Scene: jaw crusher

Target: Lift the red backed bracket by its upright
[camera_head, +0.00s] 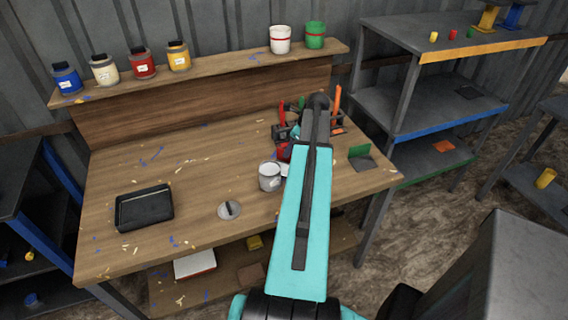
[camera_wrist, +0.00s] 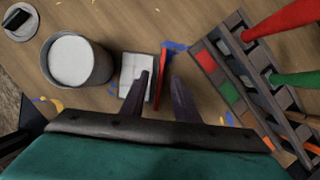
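The red backed bracket shows in the wrist view as a pale base plate (camera_wrist: 136,72) lying on the bench, with a thin red upright (camera_wrist: 163,84) along its right edge. My gripper (camera_wrist: 161,77) is open, with one dark finger on each side of the upright. The left finger is over the base plate and the right finger is over bare wood. I see space on both sides of the upright; I cannot tell how low the fingertips are. In the head view my arm hides the fingers and most of the bracket.
A tool rack (camera_wrist: 245,80) with coloured handles stands close on the right. A green backed bracket (camera_head: 361,153) is at the bench's right end.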

